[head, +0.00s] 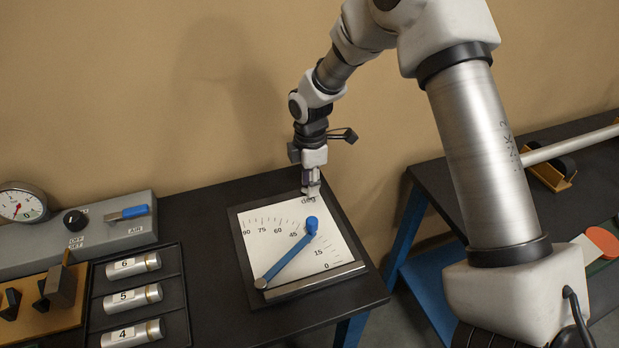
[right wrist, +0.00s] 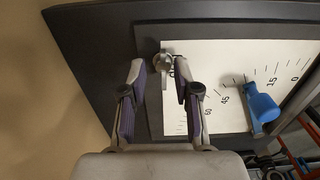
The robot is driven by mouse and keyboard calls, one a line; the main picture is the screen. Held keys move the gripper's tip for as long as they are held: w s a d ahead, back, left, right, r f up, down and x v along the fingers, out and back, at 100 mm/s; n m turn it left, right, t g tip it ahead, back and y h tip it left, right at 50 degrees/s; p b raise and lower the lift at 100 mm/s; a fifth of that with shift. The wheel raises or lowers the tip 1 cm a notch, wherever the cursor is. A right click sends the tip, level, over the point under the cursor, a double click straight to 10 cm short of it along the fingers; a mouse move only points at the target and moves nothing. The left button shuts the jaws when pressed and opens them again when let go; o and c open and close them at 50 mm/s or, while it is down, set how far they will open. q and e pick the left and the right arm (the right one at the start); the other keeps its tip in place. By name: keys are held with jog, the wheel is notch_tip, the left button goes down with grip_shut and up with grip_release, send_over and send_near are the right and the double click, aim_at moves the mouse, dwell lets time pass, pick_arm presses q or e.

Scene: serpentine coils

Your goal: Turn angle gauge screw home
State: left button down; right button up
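The angle gauge (head: 256,252) is a white plate on a dark base, with a degree scale from 90 to 0. Its blue arm (head: 285,261) runs from a lower-left pivot to a blue knob that lies past the 45 mark toward 0; the knob also shows in the right wrist view (right wrist: 262,107). A small grey metal screw (right wrist: 163,62) sits by the "deg" label. My right gripper (head: 311,187) points down over that corner. Its purple-padded fingers (right wrist: 160,78) are apart, with the screw between and just beyond the tips; no contact is clear. My left gripper is not in view.
Left of the gauge stand a rack with numbered cylinders (head: 134,298), a grey control box (head: 100,232) with a blue lever, and a dial (head: 20,205). A second dark table (head: 440,190) is on the right, beyond a gap. The wall is close behind.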

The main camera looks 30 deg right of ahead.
jog(key=shift+f, duration=0.1)
jog(key=shift+s+r, duration=0.25)
jog(key=shift+s, duration=0.1)
grip_shut()
jog(key=shift+w+f, duration=0.1)
